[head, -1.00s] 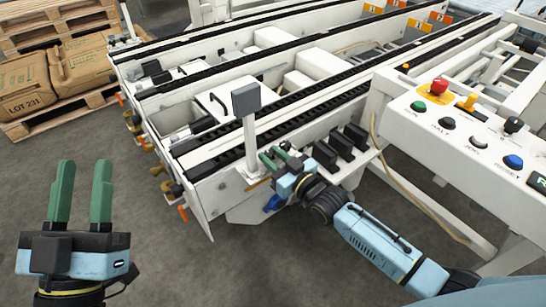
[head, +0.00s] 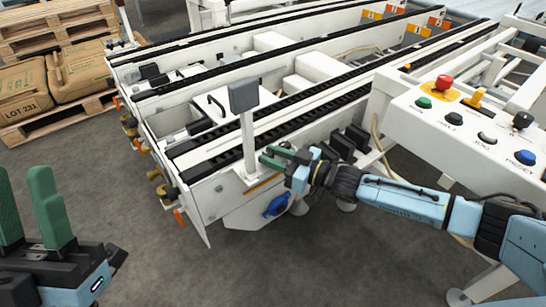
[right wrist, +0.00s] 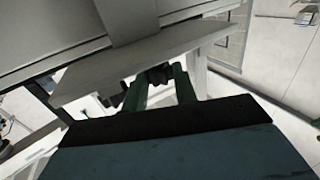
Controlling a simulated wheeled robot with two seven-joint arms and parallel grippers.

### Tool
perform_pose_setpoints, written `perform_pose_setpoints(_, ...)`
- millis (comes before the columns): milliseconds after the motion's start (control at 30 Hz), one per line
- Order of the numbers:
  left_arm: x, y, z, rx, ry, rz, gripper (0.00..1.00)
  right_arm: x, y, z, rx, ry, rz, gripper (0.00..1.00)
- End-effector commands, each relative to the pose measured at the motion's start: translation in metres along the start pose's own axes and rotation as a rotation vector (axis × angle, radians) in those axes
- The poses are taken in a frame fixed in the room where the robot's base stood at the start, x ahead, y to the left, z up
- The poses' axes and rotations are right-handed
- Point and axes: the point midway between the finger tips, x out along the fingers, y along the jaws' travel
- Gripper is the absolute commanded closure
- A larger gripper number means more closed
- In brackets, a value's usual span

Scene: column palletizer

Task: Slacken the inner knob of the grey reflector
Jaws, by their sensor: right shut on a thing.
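The grey reflector (head: 243,96) stands upright on a white post and bracket at the near end of the conveyor. My right gripper (head: 268,156) is at the foot of that post, coming in from the right. In the right wrist view, its green fingers (right wrist: 160,88) are under the pale bracket plate (right wrist: 140,65), shut on a dark knob (right wrist: 158,75). A second dark knob (right wrist: 112,100) shows left of the fingers. The knobs are hidden in the head view. My left gripper (head: 27,205) is open and empty at the lower left.
A white control panel (head: 470,125) with coloured buttons stands at the right. A blue fitting (head: 277,205) is on the conveyor side below my right gripper. Sacks (head: 75,70) lie on a pallet at the left. The floor in front is clear.

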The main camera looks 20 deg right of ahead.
Motion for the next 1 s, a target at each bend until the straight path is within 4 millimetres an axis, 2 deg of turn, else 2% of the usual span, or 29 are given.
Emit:
perform_pose_setpoints(100, 0.0, 0.0, 0.0, 0.0, -0.001, 0.0, 0.64, 0.0, 0.0, -0.002, -0.001, 0.003, 0.001, 0.95)
perform_pose_setpoints(133, 0.0, 0.0, 0.0, 0.0, -0.001, 0.0, 0.64, 0.0, 0.001, -0.002, -0.001, 0.003, 0.001, 0.71)
perform_pose_setpoints(200, 0.0, 0.0, 0.0, 0.0, -0.002, 0.0, 0.64, 0.0, 0.001, -0.002, -0.001, 0.003, 0.001, 0.63)
perform_pose_setpoints(733, 0.002, 0.0, 0.0, -0.001, -0.003, -0.001, 0.64, 0.0, 0.0, 0.0, -0.001, 0.0, 0.01, 0.63)
perform_pose_setpoints(1000, 0.014, 0.0, -0.008, 0.0, -0.003, 0.0, 0.64, 0.003, -0.005, -0.003, 0.004, 0.007, 0.097, 0.63)
